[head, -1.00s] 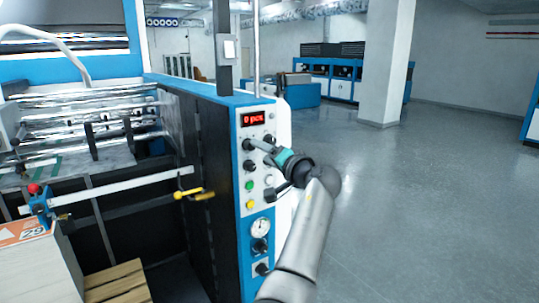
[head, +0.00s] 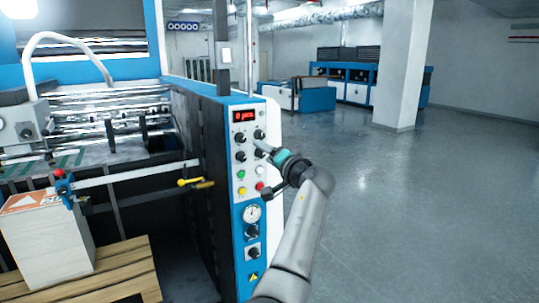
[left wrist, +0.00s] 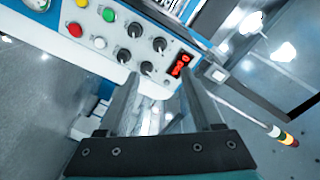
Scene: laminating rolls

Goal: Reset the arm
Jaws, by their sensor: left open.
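My left gripper (head: 264,148) is in front of the control panel (head: 247,200) of the blue and white machine, close to its upper black knobs (head: 240,157). In the left wrist view its two fingers (left wrist: 160,95) stand apart with nothing between them. Beyond the fingertips are black knobs (left wrist: 135,30), coloured buttons (left wrist: 75,29) and a red lit display (left wrist: 179,64). I cannot tell whether a fingertip touches a knob. The display (head: 244,115) also shows at the top of the panel in the head view. My right gripper is not in view.
A stack of white sheets (head: 48,245) stands on a wooden pallet (head: 125,268) at the lower left. A yellow-handled lever (head: 195,182) sticks out from the machine. A white pillar (head: 402,65) and blue machines (head: 355,80) stand behind. The floor (head: 430,210) at right is clear.

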